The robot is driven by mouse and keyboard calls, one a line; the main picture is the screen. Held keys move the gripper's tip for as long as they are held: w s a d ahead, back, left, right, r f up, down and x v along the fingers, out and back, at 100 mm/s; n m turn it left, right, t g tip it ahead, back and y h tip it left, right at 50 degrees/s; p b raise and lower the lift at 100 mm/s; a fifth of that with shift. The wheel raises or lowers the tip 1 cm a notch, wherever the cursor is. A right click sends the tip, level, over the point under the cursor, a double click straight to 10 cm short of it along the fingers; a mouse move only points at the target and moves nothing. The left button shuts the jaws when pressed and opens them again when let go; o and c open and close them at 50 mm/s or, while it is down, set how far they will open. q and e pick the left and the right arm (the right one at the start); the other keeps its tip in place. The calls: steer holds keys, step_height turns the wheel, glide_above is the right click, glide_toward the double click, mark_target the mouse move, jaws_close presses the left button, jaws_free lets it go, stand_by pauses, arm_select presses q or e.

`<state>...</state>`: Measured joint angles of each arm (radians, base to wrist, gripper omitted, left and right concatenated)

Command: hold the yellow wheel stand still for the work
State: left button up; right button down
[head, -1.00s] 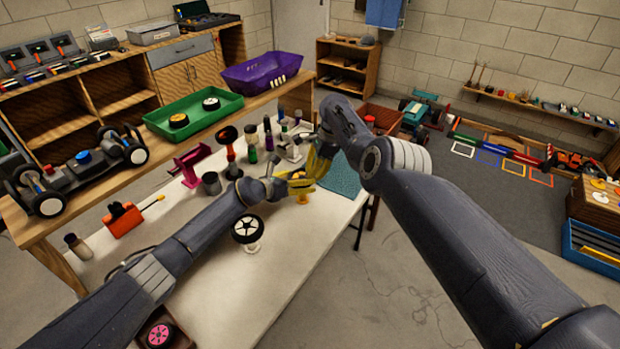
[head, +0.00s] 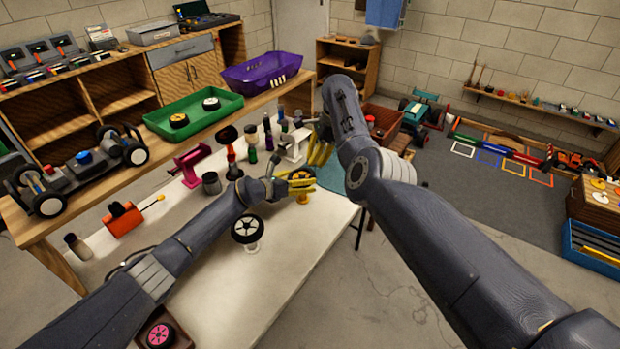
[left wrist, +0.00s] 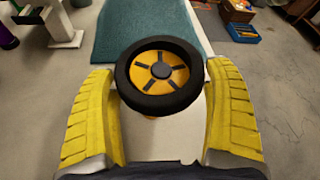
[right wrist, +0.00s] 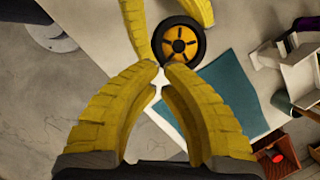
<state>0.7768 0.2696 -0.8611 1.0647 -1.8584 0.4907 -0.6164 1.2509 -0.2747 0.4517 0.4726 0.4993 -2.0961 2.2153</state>
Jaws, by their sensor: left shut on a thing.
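The yellow wheel stand (head: 303,199) is on the white table, with a black-tyred, yellow-hubbed wheel on top. The wheel (left wrist: 160,77) lies face up in the left wrist view and hides most of the stand. My left gripper (head: 296,186) is shut on the stand, its yellow fingers on either side of the wheel. Its fingers also show at the top of the right wrist view. My right gripper (right wrist: 161,67) is above and beside the wheel (right wrist: 180,46), fingertips together with nothing visible between them. It shows in the head view (head: 320,154), partly behind its arm.
A teal mat (left wrist: 140,28) lies just beyond the wheel. A white-spoked wheel (head: 247,229) on a pale stand is nearer on the table. Several bottles and a pink stand (head: 188,166) line the far side. The table's near middle is clear.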

steer(key=v, duration=1)
steer(key=shift+r, duration=0.1)
arm_select(q)
steer(key=o, duration=1)
steer(key=shift+s+a, duration=0.1)
arm_select(e)
steer(key=shift+d, duration=0.1)
arm_select(q)
steer(key=v, duration=1.2)
